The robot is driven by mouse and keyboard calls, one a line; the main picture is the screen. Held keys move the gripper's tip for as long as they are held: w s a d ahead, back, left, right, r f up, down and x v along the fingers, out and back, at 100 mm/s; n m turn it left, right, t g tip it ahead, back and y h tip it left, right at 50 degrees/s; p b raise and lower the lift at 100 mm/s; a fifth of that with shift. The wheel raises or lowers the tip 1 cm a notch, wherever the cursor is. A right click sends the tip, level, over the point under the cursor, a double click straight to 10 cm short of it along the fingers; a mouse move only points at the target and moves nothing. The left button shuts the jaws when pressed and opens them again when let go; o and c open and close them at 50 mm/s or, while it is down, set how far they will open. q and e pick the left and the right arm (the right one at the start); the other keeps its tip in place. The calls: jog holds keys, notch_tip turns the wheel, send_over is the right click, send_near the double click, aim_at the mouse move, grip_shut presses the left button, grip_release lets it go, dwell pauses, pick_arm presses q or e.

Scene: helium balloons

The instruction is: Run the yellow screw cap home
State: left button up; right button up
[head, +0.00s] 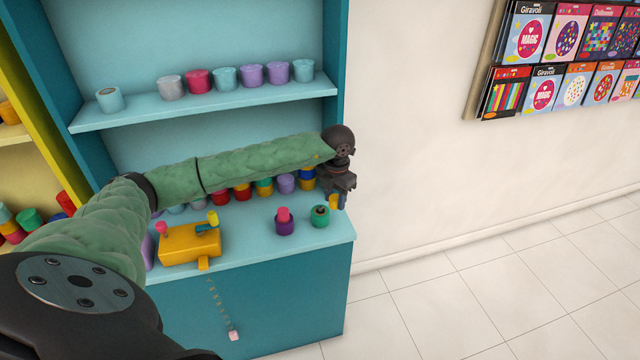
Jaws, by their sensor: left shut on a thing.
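My left gripper (338,193) is at the right end of the teal counter, pointing down. It is shut on a small yellow thing, which looks like the yellow screw cap (333,203), though the fingers hide part of it. Just below and left of the gripper, a green round container (320,219) with a dark opening and an orange spot on top stands on the counter. Whether the cap touches it cannot be told. My right gripper is not in view.
A purple container (284,226) with a pink top stands left of the green one. Further left is a yellow box-shaped device (190,245) with knobs. Colourful tubs line the back under my arm, and a shelf (215,98) with more tubs is above. The counter (255,255) ends at the right.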

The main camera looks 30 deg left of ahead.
pick_arm(q)
jog(key=a+n, duration=0.2)
jog(key=n, duration=0.1)
jog(key=w+a+n, duration=0.1)
jog(key=n, duration=0.2)
jog(key=a+n, duration=0.2)
jog(key=n, duration=0.1)
jog(key=shift+w+a+r+n, duration=0.25)
jog(key=shift+a+r+n, duration=0.1)
jog(key=shift+r+n, duration=0.05)
jog(key=shift+a+n, duration=0.3)
jog(key=shift+n, duration=0.1)
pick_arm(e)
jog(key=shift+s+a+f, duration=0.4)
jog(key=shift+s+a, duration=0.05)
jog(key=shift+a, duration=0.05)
pick_arm(q)
jog(key=shift+r, duration=0.1)
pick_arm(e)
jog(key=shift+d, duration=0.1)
